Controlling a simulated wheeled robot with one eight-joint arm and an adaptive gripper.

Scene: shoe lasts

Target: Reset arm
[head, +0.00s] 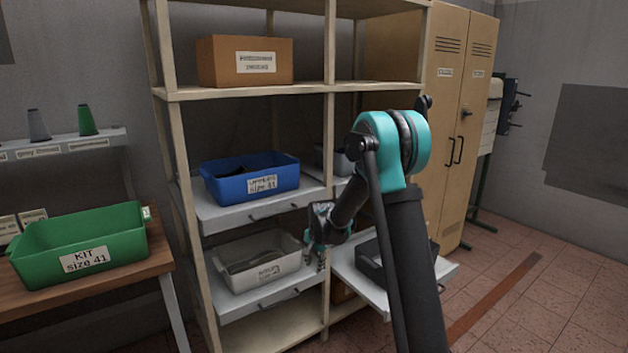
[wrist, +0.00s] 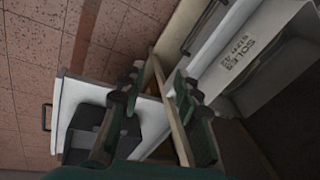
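My gripper (head: 315,258) hangs in front of the shelf rack, near the post between the lower left shelf and the pulled-out lower right shelf. In the wrist view my gripper (wrist: 160,90) shows two fingers apart with nothing between them; the rack's edge and post lie behind the gap. My arm reaches across the right half of the rack with its elbow raised, hiding part of the shelves behind. The light grey bin labelled SOLES (head: 255,262) stands just left of the gripper; it also shows in the wrist view (wrist: 262,50).
A dark bin (head: 368,258) sits on the pulled-out shelf (head: 440,275), partly behind my arm. A blue bin (head: 250,180) stands above the grey one. A green KIT bin (head: 85,245) is on the bench at left. Tall lockers (head: 455,90) stand right; floor there is open.

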